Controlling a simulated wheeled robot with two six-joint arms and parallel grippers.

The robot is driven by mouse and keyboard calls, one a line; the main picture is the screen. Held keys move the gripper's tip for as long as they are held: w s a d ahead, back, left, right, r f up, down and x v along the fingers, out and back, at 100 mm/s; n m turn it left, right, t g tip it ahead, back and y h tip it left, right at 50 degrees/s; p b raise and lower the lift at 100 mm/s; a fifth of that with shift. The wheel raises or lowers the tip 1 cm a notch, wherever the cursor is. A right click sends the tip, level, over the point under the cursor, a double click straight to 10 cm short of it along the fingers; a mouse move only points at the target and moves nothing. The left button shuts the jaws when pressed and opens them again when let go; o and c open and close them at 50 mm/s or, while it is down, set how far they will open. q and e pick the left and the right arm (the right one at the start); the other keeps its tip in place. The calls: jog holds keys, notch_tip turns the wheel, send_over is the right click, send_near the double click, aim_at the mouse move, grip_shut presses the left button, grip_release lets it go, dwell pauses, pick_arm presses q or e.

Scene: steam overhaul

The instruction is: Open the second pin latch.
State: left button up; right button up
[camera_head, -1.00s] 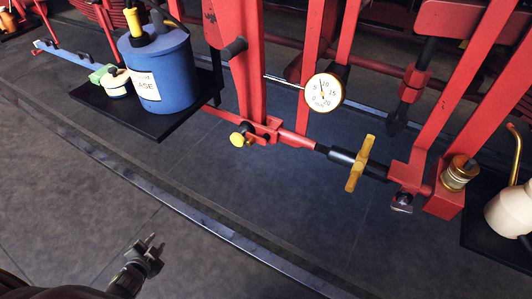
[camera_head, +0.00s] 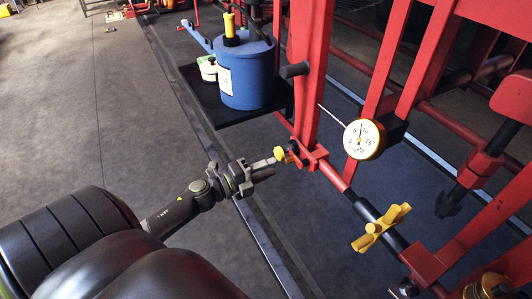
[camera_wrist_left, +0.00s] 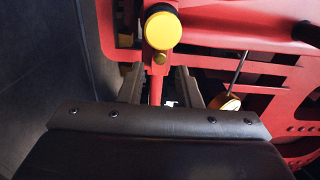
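A yellow round knob (camera_head: 280,154) of a pin latch sits on the red bracket (camera_head: 312,156) at the foot of a red upright. In the left wrist view the knob (camera_wrist_left: 162,30) faces the camera just beyond the fingers, near the line between them. My left gripper (camera_head: 268,167) points at the knob from the left, with its fingertips close to it. The wrist view shows its two fingers (camera_wrist_left: 160,80) apart with nothing held between them. Contact with the knob cannot be told. My right gripper is not in view.
A round dial gauge (camera_head: 363,139) and a yellow cross handle (camera_head: 381,228) are to the right along the red linkage. A blue drum (camera_head: 246,75) stands on a black shelf (camera_head: 222,117) behind. A metal floor edge (camera_head: 262,240) runs below my gripper. Floor at left is open.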

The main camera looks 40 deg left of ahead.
aim_at(286, 162)
pick_arm(q)
jog(key=p+x, duration=0.1)
jog(key=x, duration=0.2)
jog(key=shift+w+d+r, duration=0.1)
jog(key=shift+w+d, duration=0.05)
jog(key=shift+d, duration=0.05)
jog(key=shift+x, duration=1.1)
grip_shut()
dwell(0.3)
jog(key=shift+f, duration=0.2)
